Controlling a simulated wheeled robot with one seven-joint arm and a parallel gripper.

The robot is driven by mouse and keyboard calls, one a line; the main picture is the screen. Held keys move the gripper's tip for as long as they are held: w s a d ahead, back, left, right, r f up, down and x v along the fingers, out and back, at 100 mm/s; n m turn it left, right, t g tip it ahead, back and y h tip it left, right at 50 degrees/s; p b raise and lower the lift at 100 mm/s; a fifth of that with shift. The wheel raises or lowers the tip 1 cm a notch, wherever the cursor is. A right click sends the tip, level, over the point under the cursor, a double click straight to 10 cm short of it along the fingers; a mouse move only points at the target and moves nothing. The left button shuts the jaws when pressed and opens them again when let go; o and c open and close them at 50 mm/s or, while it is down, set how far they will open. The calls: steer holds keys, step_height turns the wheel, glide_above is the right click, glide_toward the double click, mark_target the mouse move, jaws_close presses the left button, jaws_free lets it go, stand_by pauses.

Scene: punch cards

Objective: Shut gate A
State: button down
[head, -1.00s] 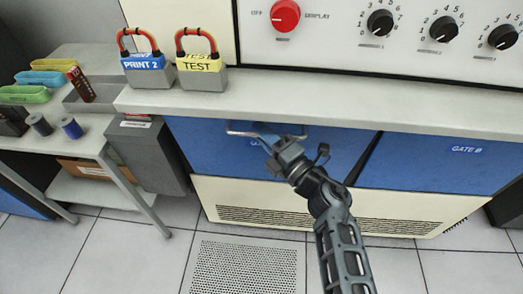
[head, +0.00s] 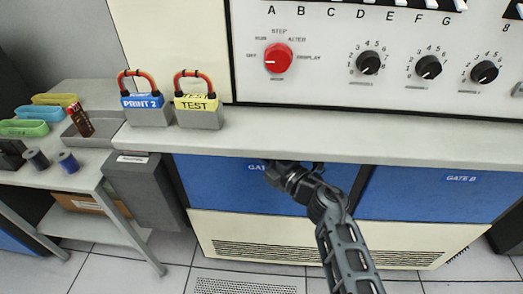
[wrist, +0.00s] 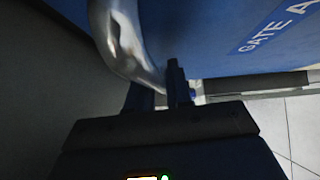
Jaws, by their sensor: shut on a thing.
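Gate A (head: 222,186) is the left blue panel under the grey counter in the head view. Part of its white label shows beside my gripper. In the wrist view the gate's blue face (wrist: 205,35) fills the upper right, with "GATE A" readable. Its silver bar handle (wrist: 126,40) runs down to my fingers. My gripper (head: 270,164) is just under the counter edge, shut on that handle; the dark fingers also show in the wrist view (wrist: 165,90). The handle is hidden in the head view. I cannot tell whether the gate is fully flush.
Gate B (head: 435,195) is the blue panel to the right, past a narrow dark gap. The counter (head: 330,140) overhangs my gripper and carries the PRINT 2 (head: 147,112) and TEST (head: 198,112) locks. A grey box (head: 143,190) hangs at left. The floor in front is clear.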

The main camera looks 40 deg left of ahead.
steer(key=shift+w+r, duration=0.2)
steer(key=c, duration=1.2)
jaws_free()
steer(key=shift+f, duration=0.15)
steer(key=shift+o, duration=0.2)
steer(key=p+v, duration=0.1)
steer(key=v, duration=0.6)
steer(key=shift+s+d, duration=0.15)
steer(key=shift+d, duration=0.15)
steer(key=s+d+f+m+t+h, duration=0.1)
steer(key=s+d+m+t+h, duration=0.5)
steer(key=s+d+m, duration=0.7)
steer(key=s+d+f+m+t+h, duration=0.1)
steer(key=s+d+m+t+h, duration=0.4)
steer(key=s+d+m+t, duration=0.75)
steer(key=s+d+r+m+g+h, duration=0.3)
steer(key=s+d+r+m+g, duration=0.1)
steer(key=s+d, duration=0.3)
steer(key=s+d+r+m+g+h, duration=0.4)
steer(key=s+d, duration=0.2)
steer(key=d, duration=0.5)
steer(key=shift+s+d+r, duration=0.25)
steer(key=shift+s+r, duration=0.1)
steer(key=shift+r, duration=0.05)
